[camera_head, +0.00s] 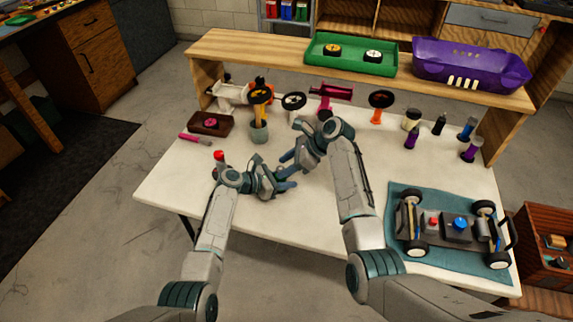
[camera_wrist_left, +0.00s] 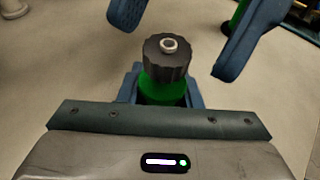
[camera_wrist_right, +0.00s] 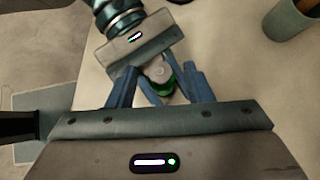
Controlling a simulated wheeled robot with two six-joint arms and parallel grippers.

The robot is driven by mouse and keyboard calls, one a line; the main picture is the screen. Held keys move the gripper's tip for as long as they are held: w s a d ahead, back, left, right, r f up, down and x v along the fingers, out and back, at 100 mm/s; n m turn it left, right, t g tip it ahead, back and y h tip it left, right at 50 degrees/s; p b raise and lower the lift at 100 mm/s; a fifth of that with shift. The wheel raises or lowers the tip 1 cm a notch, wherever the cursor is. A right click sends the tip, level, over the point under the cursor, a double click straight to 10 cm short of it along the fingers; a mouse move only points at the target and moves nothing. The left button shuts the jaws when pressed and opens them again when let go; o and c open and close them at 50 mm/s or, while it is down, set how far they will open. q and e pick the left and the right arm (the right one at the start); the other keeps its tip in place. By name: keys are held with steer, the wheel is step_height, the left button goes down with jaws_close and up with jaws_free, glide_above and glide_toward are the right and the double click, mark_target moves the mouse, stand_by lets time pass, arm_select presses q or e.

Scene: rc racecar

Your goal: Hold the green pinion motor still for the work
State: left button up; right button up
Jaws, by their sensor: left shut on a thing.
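The green pinion motor (camera_wrist_left: 165,88) stands between my left gripper's blue fingers in the left wrist view, its dark ribbed cap toward the camera. My left gripper (camera_head: 286,187) is shut on it above the white table (camera_head: 240,225). In the right wrist view, part of the green motor (camera_wrist_right: 162,85) shows between the grippers, with a pale round end up. My right gripper (camera_head: 287,158) is open, its fingers spread on either side of the motor and apart from it. In the head view the grippers hide the motor.
A car chassis (camera_head: 455,228) lies on a teal mat (camera_head: 397,193) at the right. A grey cup (camera_head: 259,133) with tools, a brown box (camera_head: 221,128) and a red-topped item (camera_head: 218,155) stand left. Several parts line the back below the wooden shelf (camera_head: 260,50). The front left is clear.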

steer(key=w+v, duration=0.1)
steer(key=v, duration=1.1)
steer(key=shift+s, duration=0.5)
arm_select(q)
steer(key=o, duration=1.2)
steer(key=v, duration=1.2)
